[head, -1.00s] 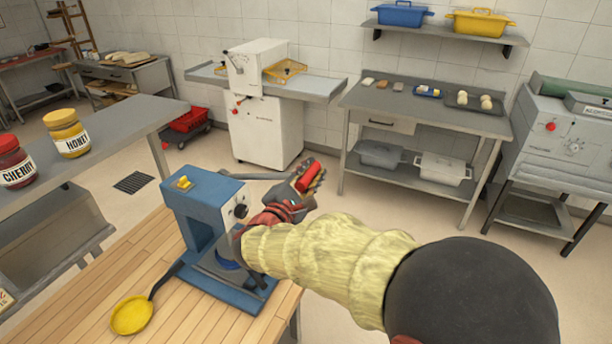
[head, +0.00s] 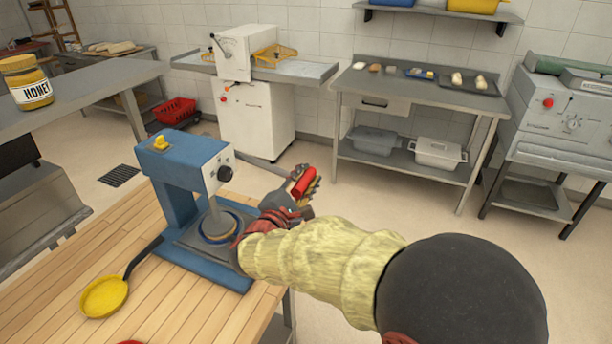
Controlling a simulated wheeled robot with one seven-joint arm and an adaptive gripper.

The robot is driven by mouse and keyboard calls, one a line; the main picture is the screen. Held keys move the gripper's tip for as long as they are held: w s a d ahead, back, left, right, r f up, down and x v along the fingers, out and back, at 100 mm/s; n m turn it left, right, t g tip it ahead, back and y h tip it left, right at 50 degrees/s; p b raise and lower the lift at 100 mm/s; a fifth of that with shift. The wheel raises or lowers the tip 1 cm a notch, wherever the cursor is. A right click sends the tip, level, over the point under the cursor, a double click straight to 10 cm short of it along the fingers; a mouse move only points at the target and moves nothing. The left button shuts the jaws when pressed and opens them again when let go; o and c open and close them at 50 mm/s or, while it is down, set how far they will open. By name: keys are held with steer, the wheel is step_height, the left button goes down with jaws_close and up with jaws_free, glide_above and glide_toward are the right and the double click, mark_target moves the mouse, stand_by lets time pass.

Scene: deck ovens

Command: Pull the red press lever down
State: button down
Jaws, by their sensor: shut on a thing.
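The blue press (head: 179,205) stands on the wooden table, with a yellow knob on top, a black dial and a round plate on its base. Its grey lever arm (head: 256,163) slopes down to the right from the press head. The lever ends in a red grip (head: 303,182). My gripper (head: 302,186) is shut on this red grip, to the right of the press and below its top. My fingers hide part of the grip, and my arm covers part of the base's right side.
A yellow pan (head: 104,297) with a dark handle lies on the wooden table (head: 190,308), left of the press. A honey jar (head: 26,83) stands on the grey counter (head: 90,97). A red object (head: 130,342) shows at the bottom edge. Open floor lies beyond the press.

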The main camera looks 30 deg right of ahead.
steer(key=shift+s+d+f, duration=0.15)
steer(key=shift+s+f, duration=0.1)
steer(key=shift+f, duration=0.55)
steer(key=c, duration=1.6)
jaws_free()
steer(key=shift+r, duration=0.1)
steer(key=shift+w+r, duration=0.1)
steer(key=shift+a, duration=0.25)
steer(key=v, duration=1.1)
steer(key=shift+s+a+r, duration=0.15)
steer(key=shift+s+a, duration=0.1)
steer(key=shift+s, duration=0.05)
